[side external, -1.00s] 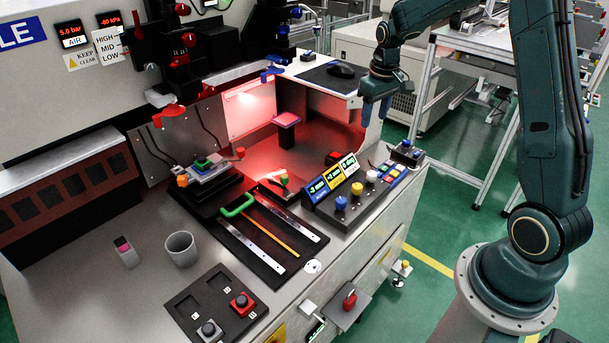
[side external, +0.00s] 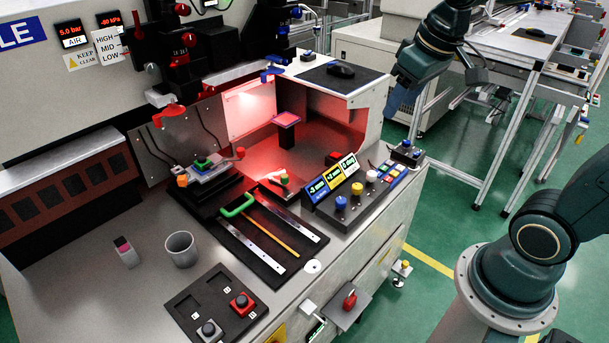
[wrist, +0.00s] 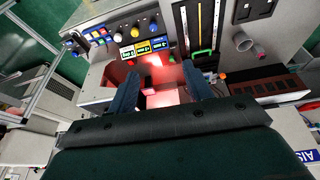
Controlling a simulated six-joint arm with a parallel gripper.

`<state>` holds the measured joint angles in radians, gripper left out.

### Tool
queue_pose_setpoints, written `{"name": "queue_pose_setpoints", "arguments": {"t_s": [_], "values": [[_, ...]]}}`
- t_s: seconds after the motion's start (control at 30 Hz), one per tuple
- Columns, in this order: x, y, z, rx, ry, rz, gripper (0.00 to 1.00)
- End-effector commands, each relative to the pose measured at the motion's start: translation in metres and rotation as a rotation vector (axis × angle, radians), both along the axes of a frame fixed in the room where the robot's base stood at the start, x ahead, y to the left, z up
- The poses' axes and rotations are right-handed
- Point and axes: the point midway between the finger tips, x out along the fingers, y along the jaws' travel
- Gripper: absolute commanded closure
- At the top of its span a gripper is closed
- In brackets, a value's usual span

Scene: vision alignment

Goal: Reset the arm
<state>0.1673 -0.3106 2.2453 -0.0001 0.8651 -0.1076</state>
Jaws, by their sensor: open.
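My gripper (side external: 398,100) is in the air at the upper right of the side external view, to the right of the machine's lit bay and clear of the bench. In the wrist view its two dark blue fingers (wrist: 158,92) stand apart with nothing held between them. The bay, lit red, shows in the gap between and beyond the fingers. A small pink-topped plate (side external: 286,119) sits on a dark post inside the bay. It is apart from my gripper.
The bench holds a control panel (side external: 352,193) with several knobs, a grey cup (side external: 181,249), a black mat with rulers and a green-handled tool (side external: 238,205), and a button tray (side external: 190,309). A mouse (side external: 341,70) lies on the machine top. An aluminium-frame table (side external: 520,75) stands behind my arm.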

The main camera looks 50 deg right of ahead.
Motion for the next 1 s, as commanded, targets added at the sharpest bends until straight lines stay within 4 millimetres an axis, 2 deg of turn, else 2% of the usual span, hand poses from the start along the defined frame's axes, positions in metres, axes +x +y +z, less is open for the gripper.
{"name": "queue_pose_setpoints", "arguments": {"t_s": [0.2,0.5,0.7,1.0], "values": [[-0.040,0.023,0.007,0.006,-0.063,0.028,0.50],[-0.087,0.042,0.004,0.023,-0.131,0.058,0.50],[-0.101,0.047,0.000,0.030,-0.152,0.067,0.50],[-0.103,0.048,-0.001,0.031,-0.153,0.069,0.50]]}}
